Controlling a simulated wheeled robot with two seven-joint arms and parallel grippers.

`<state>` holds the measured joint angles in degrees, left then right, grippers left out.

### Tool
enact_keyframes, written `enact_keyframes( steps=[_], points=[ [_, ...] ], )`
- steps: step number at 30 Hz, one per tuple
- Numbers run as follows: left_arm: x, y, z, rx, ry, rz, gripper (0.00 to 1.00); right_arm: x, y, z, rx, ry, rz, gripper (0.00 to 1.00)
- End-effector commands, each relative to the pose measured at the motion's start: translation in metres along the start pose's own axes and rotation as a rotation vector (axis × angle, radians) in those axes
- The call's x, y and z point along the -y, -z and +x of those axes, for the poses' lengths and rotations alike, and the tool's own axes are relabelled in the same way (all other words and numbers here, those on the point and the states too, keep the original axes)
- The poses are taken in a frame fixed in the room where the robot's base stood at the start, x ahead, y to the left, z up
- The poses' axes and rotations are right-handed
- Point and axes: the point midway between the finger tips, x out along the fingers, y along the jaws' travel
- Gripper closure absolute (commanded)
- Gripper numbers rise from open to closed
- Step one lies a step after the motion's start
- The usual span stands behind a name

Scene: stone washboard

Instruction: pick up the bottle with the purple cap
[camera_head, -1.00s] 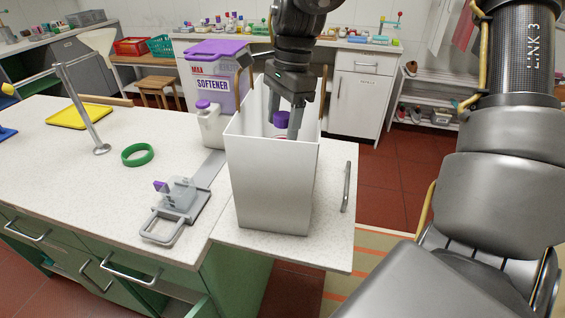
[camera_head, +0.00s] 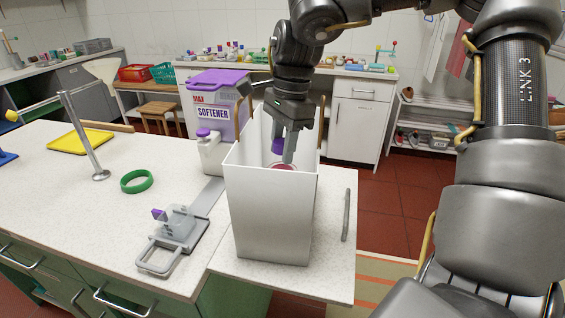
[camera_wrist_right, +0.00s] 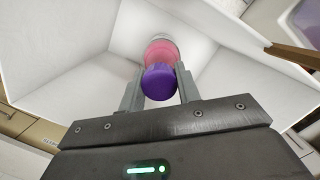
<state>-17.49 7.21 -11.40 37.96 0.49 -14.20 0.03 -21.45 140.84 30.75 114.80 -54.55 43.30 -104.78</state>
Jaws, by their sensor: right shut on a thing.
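The bottle with the purple cap stands inside a tall white open-topped bin. Its purple cap (camera_head: 279,146) shows in the head view just below the bin's rim, with a bit of its pink body under it. In the right wrist view the purple cap (camera_wrist_right: 159,83) and the pink body (camera_wrist_right: 160,52) lie between the fingers. My right gripper (camera_head: 286,152) reaches down into the white bin (camera_head: 268,215) and is shut on the bottle near its cap; it also shows in the right wrist view (camera_wrist_right: 159,88). The bottle's lower part is hidden by the bin wall. My left gripper is not in view.
The bin's walls surround the right gripper closely. A softener container (camera_head: 216,105) and a white jug with a purple lid (camera_head: 208,152) stand behind left. A grey clamp-like device (camera_head: 173,240), a green ring (camera_head: 137,181), a metal post (camera_head: 84,138) and a yellow tray (camera_head: 80,141) are on the counter.

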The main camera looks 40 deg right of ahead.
Motion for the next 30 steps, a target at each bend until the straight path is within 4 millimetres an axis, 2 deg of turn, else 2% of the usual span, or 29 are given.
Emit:
enact_keyframes(
  steps=[9,15,30],
  points=[
    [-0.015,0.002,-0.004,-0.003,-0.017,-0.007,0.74,0.001,-0.009,-0.060,-0.002,0.007,0.001,1.00],
    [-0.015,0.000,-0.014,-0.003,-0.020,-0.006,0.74,0.001,-0.014,-0.088,0.001,0.003,0.000,1.00],
    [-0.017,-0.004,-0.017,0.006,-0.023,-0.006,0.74,0.000,-0.015,-0.097,0.000,0.003,-0.001,1.00]
  ],
)
